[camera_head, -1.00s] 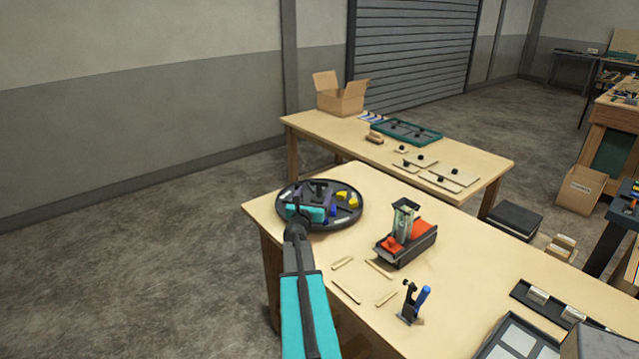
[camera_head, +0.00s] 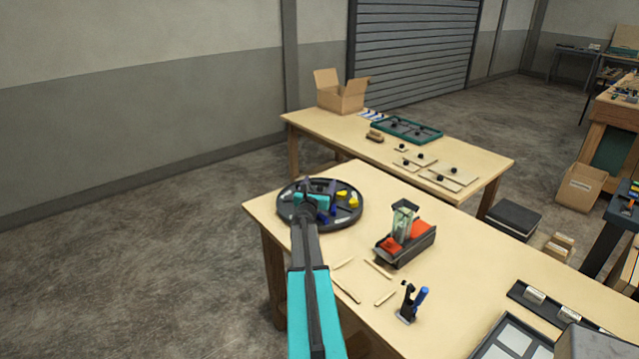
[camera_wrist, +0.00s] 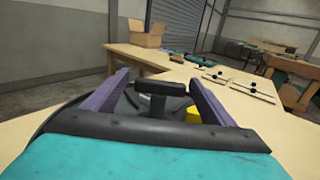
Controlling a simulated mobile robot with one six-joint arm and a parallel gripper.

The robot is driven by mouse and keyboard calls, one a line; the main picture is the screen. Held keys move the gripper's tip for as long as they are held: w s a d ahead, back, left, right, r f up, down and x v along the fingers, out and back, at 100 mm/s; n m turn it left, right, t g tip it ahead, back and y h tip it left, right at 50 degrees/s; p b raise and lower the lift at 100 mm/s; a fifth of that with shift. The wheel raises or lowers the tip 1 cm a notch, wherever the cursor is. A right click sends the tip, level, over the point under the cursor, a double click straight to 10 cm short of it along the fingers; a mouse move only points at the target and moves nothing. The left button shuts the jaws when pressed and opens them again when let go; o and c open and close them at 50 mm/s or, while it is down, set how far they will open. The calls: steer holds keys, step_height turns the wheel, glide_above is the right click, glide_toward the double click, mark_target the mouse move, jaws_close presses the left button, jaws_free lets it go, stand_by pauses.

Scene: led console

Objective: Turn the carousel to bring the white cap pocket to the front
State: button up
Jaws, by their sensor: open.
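The round dark carousel (camera_head: 342,221) lies at the left end of the near table, with pockets holding yellow, blue and white pieces. A yellow piece (camera_head: 354,200) sits on its right side and a white piece (camera_head: 286,195) at its left edge. In the wrist view the carousel's black T-shaped handle (camera_wrist: 160,90) stands between the fingers. My gripper (camera_head: 319,187) is open over the carousel, its purple fingers (camera_wrist: 155,90) on either side of the handle; I cannot tell whether they touch it. My arm hides the carousel's front left part and some pockets.
A red and black device (camera_head: 408,238) with a clear upright container stands right of the carousel. A second table (camera_head: 330,133) with an open box stands behind.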

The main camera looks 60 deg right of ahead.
steer(key=shift+w+d, duration=0.1)
steer(key=shift+d, duration=0.15)
steer(key=c, duration=1.3)
steer(key=shift+a, duration=0.1)
steer(key=shift+c, duration=1.1)
